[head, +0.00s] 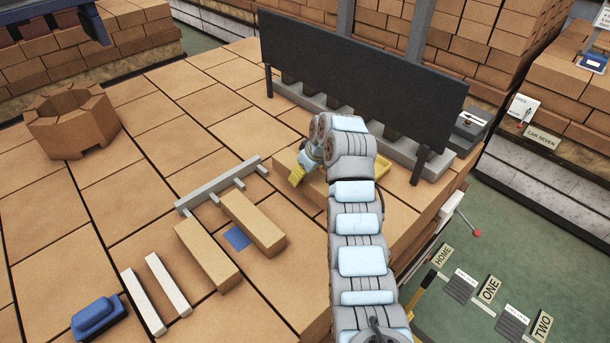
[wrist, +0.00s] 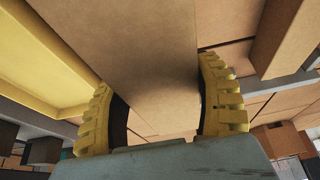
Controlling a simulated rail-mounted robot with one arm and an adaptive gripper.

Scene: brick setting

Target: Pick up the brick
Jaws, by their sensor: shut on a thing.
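My gripper (wrist: 160,115) has two yellow ribbed fingers, one on each side of a plain tan brick (wrist: 155,55). The fingers are shut on the brick, which fills the middle of the wrist view. In the head view my gripper (head: 298,175) is low over the table, left of the arm's bend, with the brick (head: 316,190) partly hidden by the gripper and arm. Whether the brick touches the table is hard to tell. Two more tan bricks, one left (head: 206,254) and one right (head: 252,222), lie with a blue square (head: 236,238) between them.
A yellow tray (head: 382,167) is beside the held brick; its wall fills the left of the wrist view (wrist: 50,60). A grey rail (head: 222,184) lies behind the two bricks. A dark panel (head: 360,80) stands at the back. White bars and a blue block (head: 97,317) are front left.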

